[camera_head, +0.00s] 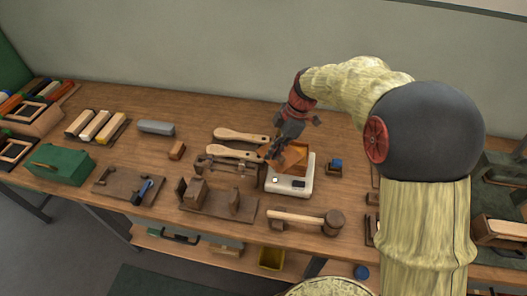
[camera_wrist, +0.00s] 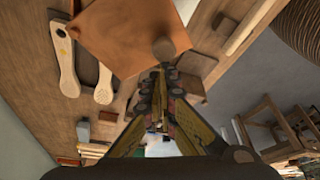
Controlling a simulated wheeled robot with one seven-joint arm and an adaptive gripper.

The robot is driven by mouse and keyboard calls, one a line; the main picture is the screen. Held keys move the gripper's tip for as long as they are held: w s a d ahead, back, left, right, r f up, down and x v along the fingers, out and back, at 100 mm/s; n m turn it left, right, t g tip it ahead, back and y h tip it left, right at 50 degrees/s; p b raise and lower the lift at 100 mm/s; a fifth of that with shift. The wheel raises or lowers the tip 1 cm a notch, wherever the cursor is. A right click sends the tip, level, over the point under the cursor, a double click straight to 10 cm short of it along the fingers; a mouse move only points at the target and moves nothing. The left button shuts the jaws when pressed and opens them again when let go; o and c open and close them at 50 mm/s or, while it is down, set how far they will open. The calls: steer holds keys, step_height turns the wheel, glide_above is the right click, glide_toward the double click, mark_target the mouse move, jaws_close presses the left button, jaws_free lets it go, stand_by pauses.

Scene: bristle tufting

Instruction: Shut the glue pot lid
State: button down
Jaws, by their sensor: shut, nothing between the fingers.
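The glue pot is a copper-coloured box on a white base (camera_head: 288,185) with a round knob on its front. Its copper lid (camera_head: 293,157) looks raised and tilted, partly hidden by my gripper. In the wrist view the lid (camera_wrist: 125,38) is a large orange-brown square, with a round dark knob (camera_wrist: 163,48) by its edge. My gripper (camera_head: 270,154) is shut and empty at the left side of the lid. In the wrist view the fingertips (camera_wrist: 158,74) are just below the knob; I cannot tell whether they touch it.
Two wooden paddles (camera_head: 238,152) lie left of the pot. A wooden clamp-like fixture (camera_head: 208,202) stands at the front left and a mallet (camera_head: 305,217) lies in front. A small block with a blue top (camera_head: 336,165) stands close on the right. The bench behind the pot looks clear.

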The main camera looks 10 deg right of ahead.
mark_target(284, 159)
steer(key=d+n, duration=0.1)
steer(key=d+n+g, duration=0.1)
steer(key=d+n, duration=0.1)
steer(key=d+n+p, duration=0.1)
steer(key=shift+s+d+g, duration=0.2)
steer(key=shift+s+g, duration=0.1)
steer(key=shift+s, duration=0.1)
steer(key=shift+w+d+p, duration=0.15)
steer(key=shift+d+p, duration=0.25)
steer(key=shift+d, duration=1.05)
